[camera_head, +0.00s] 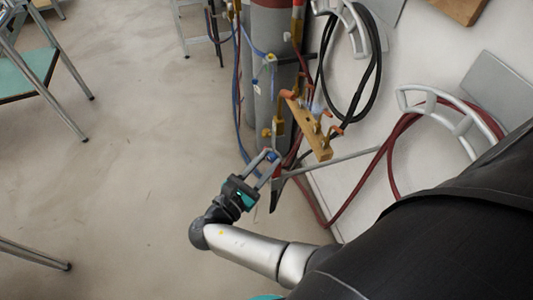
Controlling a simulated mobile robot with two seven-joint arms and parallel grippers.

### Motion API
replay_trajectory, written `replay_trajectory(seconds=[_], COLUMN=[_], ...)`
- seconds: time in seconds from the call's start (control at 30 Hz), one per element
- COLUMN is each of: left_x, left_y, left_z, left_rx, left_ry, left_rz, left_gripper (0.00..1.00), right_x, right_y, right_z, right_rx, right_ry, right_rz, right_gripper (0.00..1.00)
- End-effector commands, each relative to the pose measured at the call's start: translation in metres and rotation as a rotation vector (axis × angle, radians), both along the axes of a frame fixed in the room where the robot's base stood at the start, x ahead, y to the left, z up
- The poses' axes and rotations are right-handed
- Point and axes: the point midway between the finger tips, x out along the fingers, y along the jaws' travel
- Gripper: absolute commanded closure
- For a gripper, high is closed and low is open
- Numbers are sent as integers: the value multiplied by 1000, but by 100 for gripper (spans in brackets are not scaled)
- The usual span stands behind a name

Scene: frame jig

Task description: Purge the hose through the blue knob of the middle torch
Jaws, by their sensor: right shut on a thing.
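My right gripper (270,160) reaches up from the bottom centre, its two grey fingers closed on a small blue knob (272,155). The knob sits beside the lower left end of a wooden torch rack (318,142), in front of the cylinder. Fingers partly cover the knob, and the torch body behind it is hard to make out. Orange and brass torch parts (290,95) show on the rack. I cannot tell from this view which torch is the middle one. My left gripper is not in view.
A grey gas cylinder (270,100) with blue and red hoses stands behind the rack. A black hose (376,60) and a dark red hose (391,160) hang on wall brackets at right. A green-seated chair (20,80) stands at left. The floor (130,190) between is clear.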

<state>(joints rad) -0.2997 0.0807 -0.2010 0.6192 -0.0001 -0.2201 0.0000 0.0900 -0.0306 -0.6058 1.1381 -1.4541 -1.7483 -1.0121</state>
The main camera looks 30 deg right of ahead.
Motion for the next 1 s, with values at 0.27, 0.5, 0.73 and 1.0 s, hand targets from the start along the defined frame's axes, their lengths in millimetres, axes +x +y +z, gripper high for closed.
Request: replay_trajectory(seconds=[0.27,0.5,0.73,1.0], left_x=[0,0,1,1], left_y=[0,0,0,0], left_z=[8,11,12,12], left_rx=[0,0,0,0], left_ry=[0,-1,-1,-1], left_rz=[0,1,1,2], left_gripper=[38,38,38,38], right_x=[0,0,0,0], right_y=[-1,-1,-1,-1], right_z=[2,2,2,2], right_rx=[110,189,234,248], right_ry=[-180,-309,-381,-405], right_rz=[-1,-2,-2,-2], right_gripper=[100,100,100,100])
